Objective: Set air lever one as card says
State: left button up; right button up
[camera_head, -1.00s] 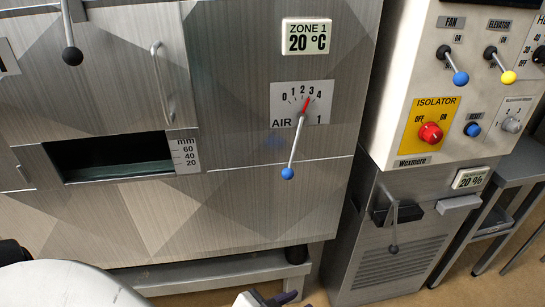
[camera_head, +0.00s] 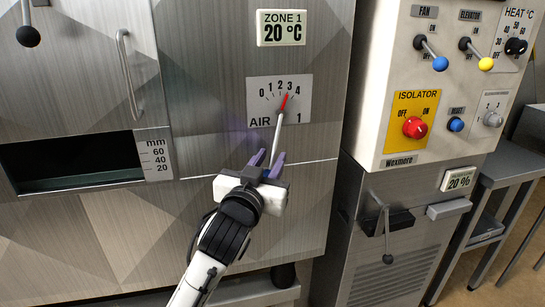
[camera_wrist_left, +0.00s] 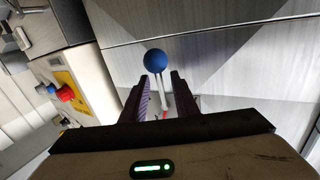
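Air lever one (camera_head: 278,132) is a metal rod under the AIR 1 dial (camera_head: 262,100), which is marked 0 to 4. Its red pointer (camera_head: 284,101) stands near 3. The lever's blue knob is hidden behind my left gripper in the head view. The blue knob (camera_wrist_left: 155,61) shows in the left wrist view, just beyond the fingertips and between them in the picture. My left gripper (camera_head: 267,158) is open, its purple fingers either side of the rod in the picture; I see no clear contact. My right gripper is out of view.
A ZONE 1 display (camera_head: 283,28) reads 20 °C above the dial. An open slot (camera_head: 70,160) with a mm scale lies to the left. A control panel with a red isolator knob (camera_head: 415,127) and small levers stands to the right. No card shows.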

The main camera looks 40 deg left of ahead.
pick_arm(q)
jog(key=shift+x, duration=1)
jog(key=shift+c, duration=0.4)
grip_shut()
jog(key=shift+f, duration=0.15)
